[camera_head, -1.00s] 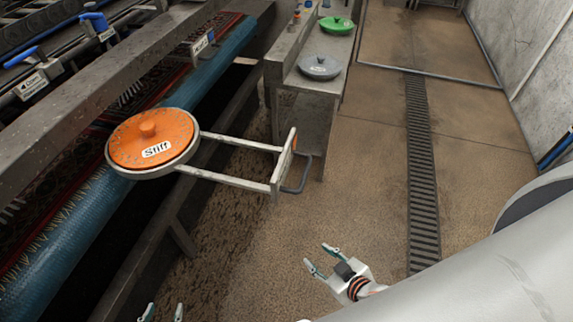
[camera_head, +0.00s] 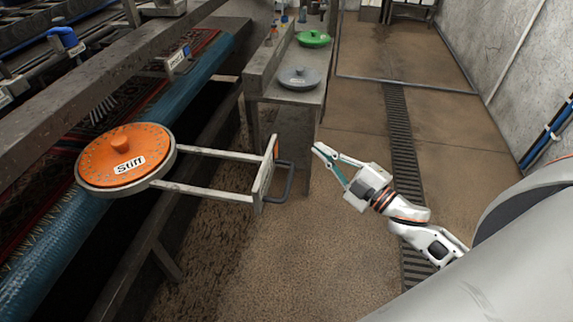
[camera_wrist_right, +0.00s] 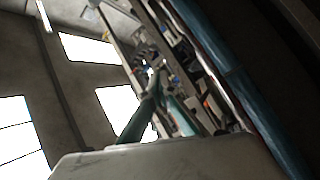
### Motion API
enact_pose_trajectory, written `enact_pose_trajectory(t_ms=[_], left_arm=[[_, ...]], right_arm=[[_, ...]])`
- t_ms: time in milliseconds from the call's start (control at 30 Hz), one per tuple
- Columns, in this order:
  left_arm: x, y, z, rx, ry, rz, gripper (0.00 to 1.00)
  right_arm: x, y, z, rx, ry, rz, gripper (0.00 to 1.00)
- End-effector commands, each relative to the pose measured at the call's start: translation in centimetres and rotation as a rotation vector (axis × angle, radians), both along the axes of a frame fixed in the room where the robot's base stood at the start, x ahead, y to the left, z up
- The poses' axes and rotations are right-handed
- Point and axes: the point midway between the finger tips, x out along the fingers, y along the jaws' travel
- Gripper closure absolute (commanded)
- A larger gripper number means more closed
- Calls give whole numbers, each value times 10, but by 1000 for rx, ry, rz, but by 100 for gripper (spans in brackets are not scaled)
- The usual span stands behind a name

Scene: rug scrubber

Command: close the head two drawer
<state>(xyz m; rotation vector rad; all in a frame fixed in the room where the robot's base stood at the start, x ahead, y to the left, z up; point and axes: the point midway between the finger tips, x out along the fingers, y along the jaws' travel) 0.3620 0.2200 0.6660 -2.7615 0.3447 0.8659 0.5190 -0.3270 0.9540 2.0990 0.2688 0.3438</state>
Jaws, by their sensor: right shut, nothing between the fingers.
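A drawer-like metal frame (camera_head: 205,192) sticks out to the right from under the long machine. It carries a round orange disc (camera_head: 95,160) labelled "Stiff". Its front plate (camera_head: 264,180) has a dark U-shaped handle (camera_head: 290,183). I cannot read a "head two" label on it. My right gripper (camera_head: 319,149) is shut and empty, to the right of the handle and apart from it in the picture. Its teal fingers also show close together in the right wrist view (camera_wrist_right: 153,80). My left gripper is not in view.
A metal side table (camera_head: 300,97) behind the drawer holds a grey disc (camera_head: 299,78) and a green disc (camera_head: 313,38). A blue roller (camera_head: 190,90) runs along the machine. Brown floor with a drain grate (camera_head: 400,130) lies open to the right.

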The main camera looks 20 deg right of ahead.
Motion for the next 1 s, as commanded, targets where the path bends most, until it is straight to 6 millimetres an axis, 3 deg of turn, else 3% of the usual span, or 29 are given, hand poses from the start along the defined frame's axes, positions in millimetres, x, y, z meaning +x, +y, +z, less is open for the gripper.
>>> enact_pose_trajectory(t_ms=[33, 100, 200, 267, 400, 600, 800, 1000], left_arm=[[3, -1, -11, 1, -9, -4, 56], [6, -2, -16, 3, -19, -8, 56], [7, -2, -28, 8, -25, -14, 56], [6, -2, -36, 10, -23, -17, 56], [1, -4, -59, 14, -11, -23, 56], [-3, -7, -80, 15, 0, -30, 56], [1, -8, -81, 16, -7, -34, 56], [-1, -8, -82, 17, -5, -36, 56]], right_arm=[[6, 4, 39, -141, -149, 80, 100], [1, 17, 88, -335, -333, 189, 100], [-19, 41, 132, -630, -559, 353, 100], [-34, 53, 145, -817, -670, 451, 100], [-64, 66, 141, -1269, -845, 678, 100], [-79, 39, 117, -1807, -876, 907, 100], [-81, 15, 113, -2040, -825, 984, 100], [-77, 19, 107, -2061, -821, 990, 100]])
